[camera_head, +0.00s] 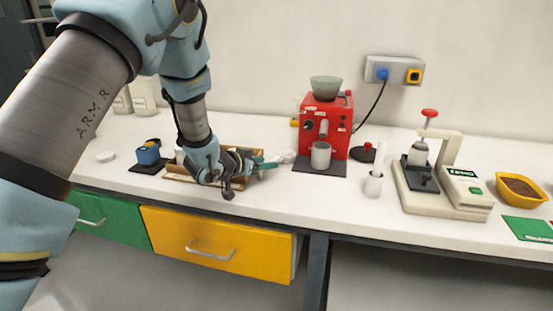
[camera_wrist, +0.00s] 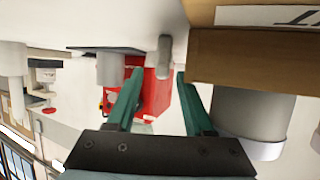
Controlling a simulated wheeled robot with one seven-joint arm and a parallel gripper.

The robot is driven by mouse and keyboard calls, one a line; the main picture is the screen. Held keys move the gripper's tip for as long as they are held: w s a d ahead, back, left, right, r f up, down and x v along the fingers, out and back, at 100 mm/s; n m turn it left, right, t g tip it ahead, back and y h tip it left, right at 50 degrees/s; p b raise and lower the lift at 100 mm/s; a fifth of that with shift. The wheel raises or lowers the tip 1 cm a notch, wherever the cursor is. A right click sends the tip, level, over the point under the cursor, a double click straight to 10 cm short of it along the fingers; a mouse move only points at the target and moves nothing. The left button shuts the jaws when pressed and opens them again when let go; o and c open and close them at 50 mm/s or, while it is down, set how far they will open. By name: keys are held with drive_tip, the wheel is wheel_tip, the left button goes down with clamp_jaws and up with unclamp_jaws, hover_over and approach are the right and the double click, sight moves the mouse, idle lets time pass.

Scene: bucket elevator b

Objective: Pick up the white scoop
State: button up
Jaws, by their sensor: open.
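A pale, whitish piece that looks like the white scoop (camera_head: 284,156) lies on the counter just beyond my fingertips, left of the red machine. In the wrist view a pale elongated part, apparently the same scoop (camera_wrist: 165,55), shows ahead between the green fingers. My gripper (camera_head: 266,164) is open and low over the counter, pointing right towards it. In the wrist view my gripper (camera_wrist: 157,85) has its fingers apart with nothing clamped between them. The scoop's full shape is not clear.
The red machine (camera_head: 338,117) with a grey cup (camera_head: 320,155) stands right of the gripper. A wooden tray (camera_head: 176,178) lies under my wrist. A white holder (camera_head: 373,186) and a press (camera_head: 440,190) stand further right. Bare counter lies in front of the machine.

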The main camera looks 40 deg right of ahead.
drive_tip(key=shift+w+d+f, duration=0.1)
drive_tip(key=shift+d+f, duration=0.1)
drive_tip(key=shift+d, duration=0.2)
clamp_jaws()
idle(0.4)
